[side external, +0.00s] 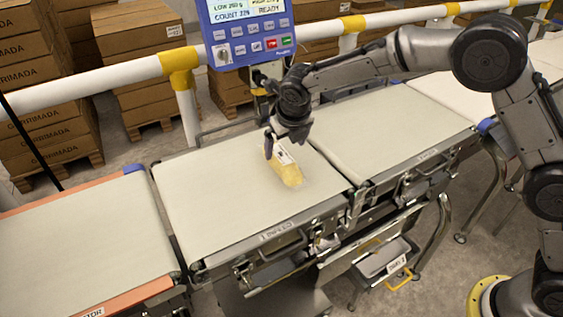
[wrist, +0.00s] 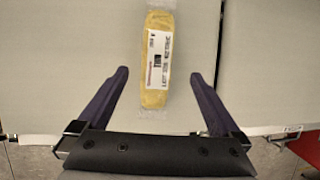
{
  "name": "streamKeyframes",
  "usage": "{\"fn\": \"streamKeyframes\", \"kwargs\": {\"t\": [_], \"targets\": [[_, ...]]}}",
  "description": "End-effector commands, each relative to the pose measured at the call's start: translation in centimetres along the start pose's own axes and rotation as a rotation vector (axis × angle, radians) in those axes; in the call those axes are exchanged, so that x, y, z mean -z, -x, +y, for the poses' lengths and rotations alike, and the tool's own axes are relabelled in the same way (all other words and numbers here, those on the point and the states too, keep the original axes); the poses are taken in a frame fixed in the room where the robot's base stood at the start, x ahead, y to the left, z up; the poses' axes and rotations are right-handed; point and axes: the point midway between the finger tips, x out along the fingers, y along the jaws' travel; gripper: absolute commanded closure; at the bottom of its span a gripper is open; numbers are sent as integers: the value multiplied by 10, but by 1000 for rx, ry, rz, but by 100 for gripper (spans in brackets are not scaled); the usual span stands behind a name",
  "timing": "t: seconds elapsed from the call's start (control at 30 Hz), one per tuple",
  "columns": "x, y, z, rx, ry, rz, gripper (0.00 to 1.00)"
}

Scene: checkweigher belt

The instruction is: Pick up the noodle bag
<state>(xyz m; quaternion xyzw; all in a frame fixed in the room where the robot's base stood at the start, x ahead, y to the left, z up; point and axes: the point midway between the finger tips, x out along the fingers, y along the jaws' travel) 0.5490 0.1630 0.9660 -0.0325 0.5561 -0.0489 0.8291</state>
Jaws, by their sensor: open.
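The noodle bag (side external: 287,168) is a clear bag of yellow noodles with a white printed label. It lies on the middle belt section (side external: 215,200), towards that section's right side. In the wrist view the noodle bag (wrist: 157,62) runs lengthwise up the picture, with its near end reaching between my fingertips. My gripper (side external: 276,140) is right by the bag's far end in the side view, pointing down. In the wrist view my gripper (wrist: 161,75) is open, with one dark finger on each side and visible gaps to the bag. The fingers' height above the belt is hard to tell.
A blue control box (side external: 245,35) stands behind the belt by a white and yellow rail (side external: 120,75). Another belt section (side external: 390,130) adjoins on the right, and an orange-edged one (side external: 80,250) lies left. Stacked cartons (side external: 40,90) stand behind. The belt around the bag is clear.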

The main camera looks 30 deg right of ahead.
Motion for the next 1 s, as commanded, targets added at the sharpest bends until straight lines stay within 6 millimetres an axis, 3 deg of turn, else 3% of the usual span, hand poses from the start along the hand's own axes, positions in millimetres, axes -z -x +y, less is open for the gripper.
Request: {"fn": "streamKeyframes", "kwargs": {"t": [0.27,0.6,0.93,1.0], "targets": [[1,-23,0,0,-1,0,0],[6,-65,5,0,-1,0,0],[6,-71,5,0,-1,-2,0],[6,-71,5,0,-1,-1,13]]}}
